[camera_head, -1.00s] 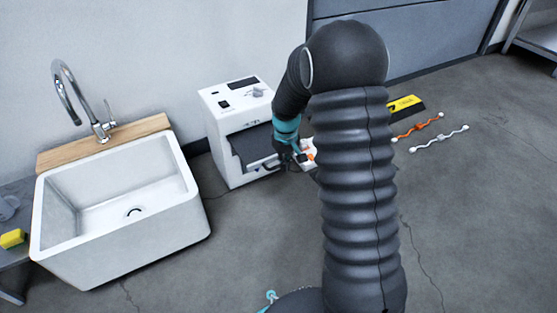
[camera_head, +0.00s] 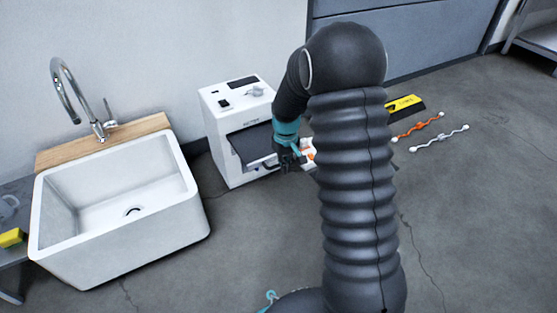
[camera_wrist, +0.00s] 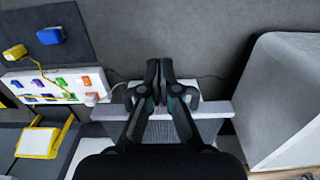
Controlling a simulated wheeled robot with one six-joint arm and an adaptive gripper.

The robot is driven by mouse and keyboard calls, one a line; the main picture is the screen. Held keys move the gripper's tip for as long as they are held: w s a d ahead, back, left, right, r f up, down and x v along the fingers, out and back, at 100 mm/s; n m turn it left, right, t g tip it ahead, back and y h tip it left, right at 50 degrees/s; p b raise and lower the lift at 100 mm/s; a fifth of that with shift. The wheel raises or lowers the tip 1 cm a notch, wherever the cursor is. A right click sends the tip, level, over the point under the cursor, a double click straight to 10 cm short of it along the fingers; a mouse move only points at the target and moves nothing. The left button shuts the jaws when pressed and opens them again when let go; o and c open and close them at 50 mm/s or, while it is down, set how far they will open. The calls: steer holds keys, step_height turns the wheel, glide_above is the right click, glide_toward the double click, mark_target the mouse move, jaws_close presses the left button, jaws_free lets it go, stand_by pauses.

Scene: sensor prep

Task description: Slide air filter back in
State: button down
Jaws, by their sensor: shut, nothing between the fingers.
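The air filter (camera_head: 250,146) is a dark grey panel sticking out of the front of a white machine (camera_head: 222,108), with a handle at its outer end. My gripper (camera_head: 293,164) is beside that outer end, to the right of the handle. In the wrist view, my gripper (camera_wrist: 159,68) has its two fingertips together with nothing between them. A light grey bar and ribbed panel, apparently the filter (camera_wrist: 217,110), lie under the fingers. The fingers hide part of it, and I cannot tell whether they touch it.
A white sink (camera_head: 120,235) stands left of the machine. A white power strip with coloured switches (camera_wrist: 45,88) lies near my gripper. An orange cable (camera_head: 418,127), a white cable (camera_head: 440,139) and a yellow-black block (camera_head: 404,104) lie on the floor to the right.

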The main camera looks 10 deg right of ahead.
mark_target(260, 139)
steer(key=shift+f, duration=1.05)
steer(key=shift+w, duration=0.1)
steer(key=shift+w+a+p, duration=0.6)
steer(key=shift+w+a, duration=0.35)
steer(key=shift+w, duration=1.9)
steer(key=shift+w+a+p, duration=0.6)
steer(key=shift+w+a, duration=0.3)
steer(key=shift+w, duration=1.9)
steer(key=shift+w+a+p, duration=0.6)
steer(key=shift+w+a, duration=0.35)
steer(key=shift+w, duration=1.9)
steer(key=shift+s+d+r+p, duration=0.15)
steer(key=shift+s+r+p, duration=0.4)
steer(key=shift+r, duration=0.6)
steer(key=shift+s+d+r+p, duration=0.2)
steer(key=shift+s+r+p, duration=0.3)
steer(key=shift+r, duration=0.7)
steer(key=shift+s+d+r+p, duration=0.15)
steer(key=shift+s+r+p, duration=0.4)
steer(key=shift+r, duration=0.6)
steer(key=shift+w, duration=0.1)
